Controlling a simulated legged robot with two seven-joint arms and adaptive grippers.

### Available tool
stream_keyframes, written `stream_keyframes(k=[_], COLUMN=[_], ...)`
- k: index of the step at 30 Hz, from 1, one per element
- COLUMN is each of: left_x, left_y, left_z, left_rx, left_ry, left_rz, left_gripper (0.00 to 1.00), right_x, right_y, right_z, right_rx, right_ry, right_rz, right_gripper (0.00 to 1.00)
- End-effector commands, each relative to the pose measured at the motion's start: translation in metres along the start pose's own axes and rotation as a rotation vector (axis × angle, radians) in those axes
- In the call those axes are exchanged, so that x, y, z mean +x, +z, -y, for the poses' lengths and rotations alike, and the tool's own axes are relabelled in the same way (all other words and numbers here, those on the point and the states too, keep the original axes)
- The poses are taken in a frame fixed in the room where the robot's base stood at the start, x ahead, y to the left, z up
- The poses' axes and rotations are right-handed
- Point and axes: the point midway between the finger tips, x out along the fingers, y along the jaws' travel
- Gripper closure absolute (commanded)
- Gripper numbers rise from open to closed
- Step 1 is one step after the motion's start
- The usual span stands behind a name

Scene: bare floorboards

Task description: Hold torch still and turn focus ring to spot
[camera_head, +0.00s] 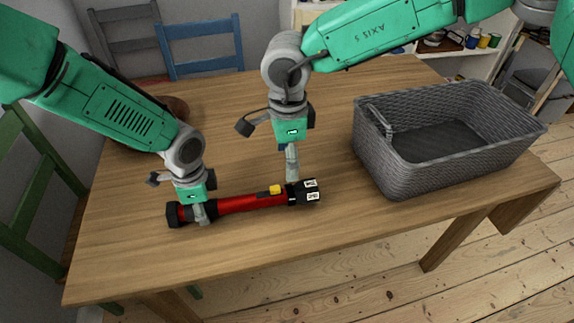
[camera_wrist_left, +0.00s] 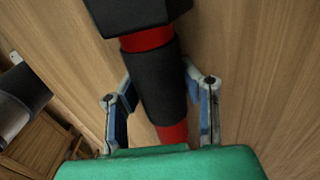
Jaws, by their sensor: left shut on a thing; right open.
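A red torch (camera_head: 238,204) with black ends and a yellow switch lies on the wooden table near its front edge. My left gripper (camera_head: 203,213) is shut on the torch near its left black end. In the left wrist view the fingers (camera_wrist_left: 160,100) sit on either side of a black grip band on the torch (camera_wrist_left: 150,75). The focus ring (camera_head: 306,192), black with white labels, is at the torch's right end. My right gripper (camera_head: 292,175) is open, pointing down at the ring's left part. I cannot tell whether its fingers touch it.
A grey woven basket (camera_head: 440,135), empty, stands on the right of the table (camera_head: 330,225). A brown bowl (camera_head: 170,108) is partly hidden behind my left arm. Chairs stand at the back and left. The table's middle is clear.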

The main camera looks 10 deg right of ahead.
Motion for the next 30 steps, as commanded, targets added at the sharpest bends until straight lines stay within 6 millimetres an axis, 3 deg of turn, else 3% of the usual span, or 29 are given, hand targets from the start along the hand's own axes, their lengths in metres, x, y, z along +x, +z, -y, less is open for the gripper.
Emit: stream_keyframes(k=[9,10,12,23,30], left_x=[0.000,-0.001,-0.001,-0.003,-0.041], left_y=[0.000,0.000,0.000,0.000,0.000], left_z=[0.000,0.000,0.000,0.001,0.002], left_rx=[-0.001,-0.001,-0.001,-0.001,0.000], left_ry=[-0.001,-0.001,-0.001,-0.001,-0.005], left_rz=[-0.001,-0.001,-0.001,-0.001,-0.001], left_gripper=[1.00,0.66,0.45,0.45,0.45], right_x=[-0.001,0.000,0.000,0.000,0.000], right_y=[0.000,0.000,0.000,0.000,0.000], right_z=[0.000,0.000,0.000,0.000,0.000], right_rx=[0.000,0.000,0.000,0.000,0.000], right_ry=[0.000,0.000,0.000,0.000,0.000], right_rz=[0.000,0.000,0.000,0.000,0.000], right_gripper=[0.36,0.36,0.36,0.36,0.36])
